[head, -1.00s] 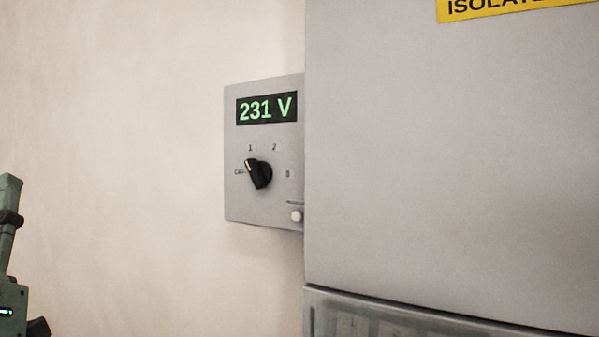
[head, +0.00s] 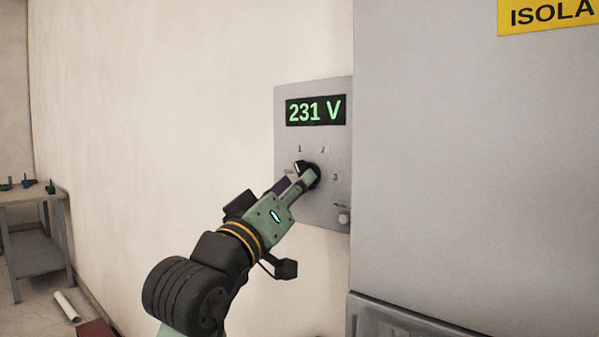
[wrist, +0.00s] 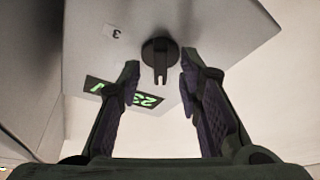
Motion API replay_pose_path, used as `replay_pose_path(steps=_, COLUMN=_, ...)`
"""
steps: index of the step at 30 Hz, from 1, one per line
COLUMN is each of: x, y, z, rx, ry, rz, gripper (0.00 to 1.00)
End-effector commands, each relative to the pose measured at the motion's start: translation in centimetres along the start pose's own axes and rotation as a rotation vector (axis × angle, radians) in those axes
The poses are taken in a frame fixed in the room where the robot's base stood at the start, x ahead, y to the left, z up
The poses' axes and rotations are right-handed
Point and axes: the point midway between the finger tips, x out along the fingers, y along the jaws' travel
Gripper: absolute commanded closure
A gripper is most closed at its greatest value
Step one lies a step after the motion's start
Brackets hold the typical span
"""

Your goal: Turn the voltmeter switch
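The voltmeter (head: 329,205) is a grey wall box with a green "231 V" display (head: 316,110). Its black rotary switch (head: 302,167) sits below the display, among marks 1, 2 and 3, and points up-left near mark 1. My gripper (head: 306,176) reaches up to the switch from the lower left and partly covers it in the head view. In the wrist view, my open fingers (wrist: 158,79) stand on either side of the switch knob (wrist: 159,60), with gaps visible on both sides. I cannot tell how far the fingertips are from the panel.
A large grey cabinet (head: 470,180) with a yellow sign (head: 546,15) stands directly right of the voltmeter. A pale wall (head: 180,120) lies behind my arm. A table (head: 35,196) with small items stands at the far left, and a white roll (head: 67,306) lies on the floor.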

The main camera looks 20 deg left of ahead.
Motion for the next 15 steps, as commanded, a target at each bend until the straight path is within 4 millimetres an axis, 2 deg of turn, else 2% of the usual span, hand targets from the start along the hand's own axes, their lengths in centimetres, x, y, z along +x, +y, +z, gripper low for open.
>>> replay_pose_path(steps=1, x=0.7, y=0.1, z=-0.2, rx=-0.001, ry=-0.001, rz=-0.002, gripper=0.68)
replay_pose_path(steps=6, x=1.7, y=0.0, z=-0.1, rx=0.000, ry=0.000, rz=-0.001, gripper=0.68)
replay_pose_path(steps=15, x=1.8, y=-0.1, z=0.0, rx=0.001, ry=0.001, rz=-0.001, gripper=0.69)
